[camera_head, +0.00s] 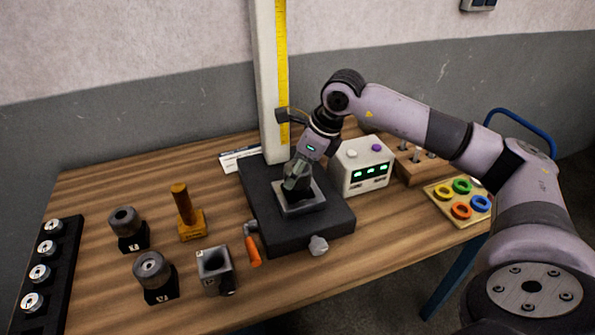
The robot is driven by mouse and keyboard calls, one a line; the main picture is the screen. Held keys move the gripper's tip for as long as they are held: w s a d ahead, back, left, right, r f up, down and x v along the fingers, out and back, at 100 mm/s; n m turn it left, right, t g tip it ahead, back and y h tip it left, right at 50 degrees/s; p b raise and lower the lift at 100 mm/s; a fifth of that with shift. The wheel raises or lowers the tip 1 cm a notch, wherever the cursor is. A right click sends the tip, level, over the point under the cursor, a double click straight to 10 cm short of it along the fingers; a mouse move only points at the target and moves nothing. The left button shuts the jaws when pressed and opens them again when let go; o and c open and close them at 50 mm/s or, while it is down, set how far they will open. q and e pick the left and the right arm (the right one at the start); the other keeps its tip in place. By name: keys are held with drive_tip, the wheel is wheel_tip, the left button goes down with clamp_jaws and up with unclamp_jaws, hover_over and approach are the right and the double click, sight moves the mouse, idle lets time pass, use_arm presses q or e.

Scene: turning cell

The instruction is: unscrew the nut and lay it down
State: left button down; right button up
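My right gripper (296,182) points down over the small grey square plate (301,205) on the black base (262,205) of the measuring stand. Its fingers are small and dark here, and I cannot tell whether they are open or shut, or whether they touch anything. I cannot make out a nut; the gripper covers the middle of the plate. My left gripper is not in view.
A white column (266,80) with a yellow scale rises behind my gripper. A display box (361,168), pegged wooden block (420,165) and tray of coloured rings (444,190) stand right. Left are a yellow post (184,205), dark cylinders (151,268) and a black rack (57,285).

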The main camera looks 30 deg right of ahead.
drive_tip(key=shift+f, duration=0.1)
drive_tip(key=shift+n, duration=0.6)
drive_tip(key=shift+r+p, duration=0.55)
drive_tip(key=shift+r, duration=0.4)
drive_tip(key=shift+r, duration=0.2)
drive_tip(key=shift+r+p, duration=1.75)
drive_tip(key=shift+r, duration=0.75)
